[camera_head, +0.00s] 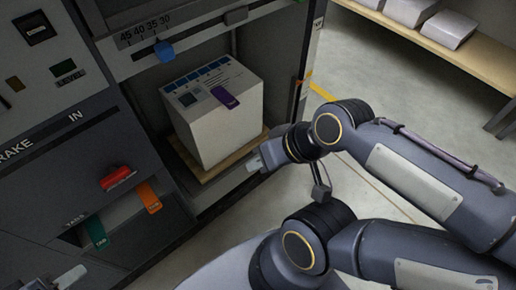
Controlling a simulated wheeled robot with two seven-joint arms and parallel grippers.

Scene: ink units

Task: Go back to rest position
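My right gripper (258,163) shows at the middle of the view, at the end of my dark grey arm that comes in from the right. Its pale fingertips are just in front of the lower right edge of a white box-shaped unit (222,125); I cannot tell whether they touch it. The finger gap is not clear. My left gripper (68,279) shows only as a pale tip at the bottom left edge, and the rest of it is cut off. I see nothing held in either gripper.
The white unit, with a purple tab (225,98), stands on a wooden base inside an open grey cabinet bay. A panel at left has a red handle (117,178), an orange tab (149,197) and a green tab (95,232). A wooden shelf (470,62) with boxes stands top right. Floor between is clear.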

